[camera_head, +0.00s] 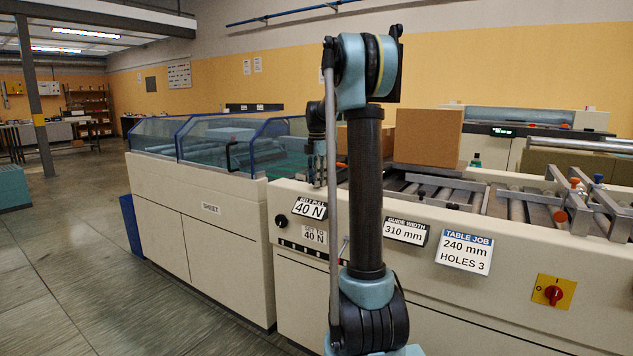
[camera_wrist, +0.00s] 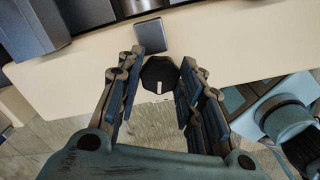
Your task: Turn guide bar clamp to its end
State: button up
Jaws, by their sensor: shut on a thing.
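A dark faceted knob (camera_wrist: 159,75) with a short white mark sits between the fingers in the wrist view, at the outer edge of the cream machine top. I take it for the guide bar clamp, but no label on it shows. My gripper (camera_wrist: 164,62) is shut on this knob, one finger on each side. In the head view my gripper (camera_head: 318,178) points down at the front edge of the machine, left of my arm's upright link. The knob cannot be made out there.
A small dark square plate (camera_wrist: 149,37) lies just beyond the knob. The machine front carries a black dial (camera_head: 281,220), a guide width sign (camera_head: 404,231) and a red switch (camera_head: 553,293). A cardboard box (camera_head: 428,138) stands on the rollers.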

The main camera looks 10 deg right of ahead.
jog(key=m, duration=0.4)
jog(key=shift+m, duration=0.3)
jog(key=m, duration=0.3)
jog(key=shift+m, duration=0.4)
jog(key=m, duration=1.2)
jog(key=shift+m, duration=0.3)
jog(key=m, duration=0.3)
jog(key=shift+m, duration=0.3)
jog(key=m, duration=0.4)
jog(key=shift+a+m, duration=0.1)
jog(key=shift+m, duration=2)
